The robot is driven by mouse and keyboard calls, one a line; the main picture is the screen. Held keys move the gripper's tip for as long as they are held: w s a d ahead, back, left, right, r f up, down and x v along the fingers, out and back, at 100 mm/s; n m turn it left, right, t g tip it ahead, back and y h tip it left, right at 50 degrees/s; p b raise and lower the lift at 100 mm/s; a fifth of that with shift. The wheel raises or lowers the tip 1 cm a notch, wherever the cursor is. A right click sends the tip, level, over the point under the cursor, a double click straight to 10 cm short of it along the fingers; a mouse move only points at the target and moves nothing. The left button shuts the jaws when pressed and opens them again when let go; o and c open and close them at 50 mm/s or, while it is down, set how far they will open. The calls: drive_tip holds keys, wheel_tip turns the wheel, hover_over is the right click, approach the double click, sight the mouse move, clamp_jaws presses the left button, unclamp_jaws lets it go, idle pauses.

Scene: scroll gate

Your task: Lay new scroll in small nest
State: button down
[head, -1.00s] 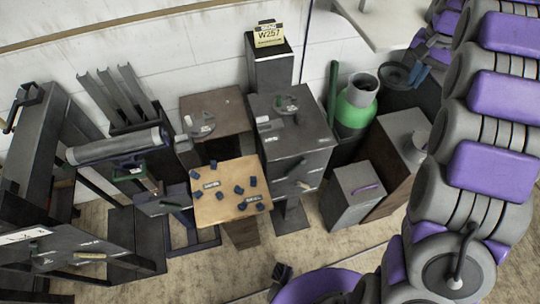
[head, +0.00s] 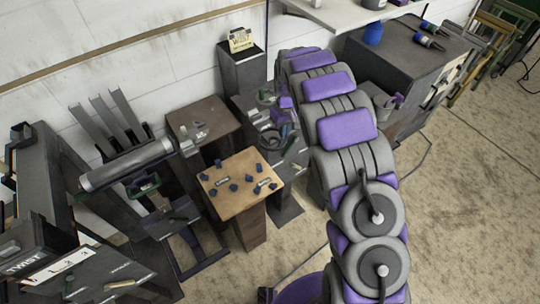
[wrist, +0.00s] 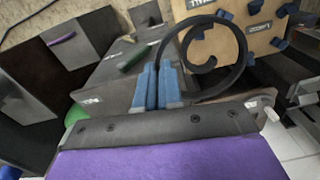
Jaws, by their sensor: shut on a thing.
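In the wrist view my gripper (wrist: 157,88) has its blue fingers shut on a dark curled scroll (wrist: 242,55), which arches out to the right with its inner curl hanging in the middle. A wooden board (wrist: 205,32) with dark blue pegs and white labels lies behind and below the scroll. The board also shows in the head view (head: 235,185), left of my gripper. The scroll appears held above the surfaces, apart from the board. I cannot tell which spot is the small nest.
A brown table (head: 205,118) stands behind the board. A rack with a grey roller (head: 125,163) is at the left. A dark post with a yellow sign (head: 240,40) stands by the wall. A dark bench (head: 425,55) is at the right. Floor at lower right is clear.

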drive_tip(key=s+a+f+n, duration=0.1)
drive_tip(key=f, duration=0.3)
drive_tip(key=s+a+f+n, duration=0.1)
drive_tip(key=a+f, duration=0.1)
drive_tip(key=f, duration=0.2)
drive_tip(key=s+a+f+n, duration=0.1)
drive_tip(key=f+n, duration=0.1)
drive_tip(key=f, duration=0.2)
drive_tip(key=shift+s+a+f, duration=0.15)
drive_tip(key=shift+s, duration=0.1)
drive_tip(key=shift+f+b, duration=0.35)
drive_tip(key=f, duration=0.1)
drive_tip(key=a+f, duration=0.1)
drive_tip(key=f+b, duration=0.1)
drive_tip(key=shift+a, duration=0.25)
drive_tip(key=shift+d+f, duration=0.1)
drive_tip(key=shift+f, duration=0.15)
drive_tip(key=shift+d+f, duration=0.4)
drive_tip(key=shift+d, duration=0.1)
drive_tip(key=shift+a, duration=0.15)
